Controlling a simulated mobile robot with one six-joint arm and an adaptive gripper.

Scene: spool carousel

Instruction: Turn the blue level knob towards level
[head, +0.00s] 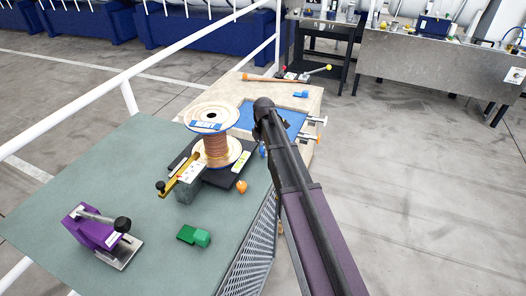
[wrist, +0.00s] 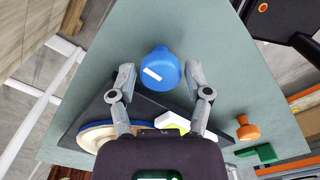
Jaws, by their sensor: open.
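The blue level knob (wrist: 161,67) stands out at the edge of the dark base in the wrist view, with a short tilted white mark on its top. My gripper (wrist: 161,78) is open, with one finger on each side of the knob and visible gaps between. In the head view a small blue part, likely the knob (head: 263,151), shows beside my arm, which hides most of that area. A pale yellow-green level piece (wrist: 172,121) lies just behind the knob, partly covered by my gripper. Its reading is too small to tell.
A copper-wound spool (head: 215,145) stands on the dark base on the green table (head: 140,190). An orange knob (head: 241,187), a green block (head: 195,236) and a purple clamp-like device (head: 98,228) are nearby. A wooden bench (head: 262,90) adjoins behind.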

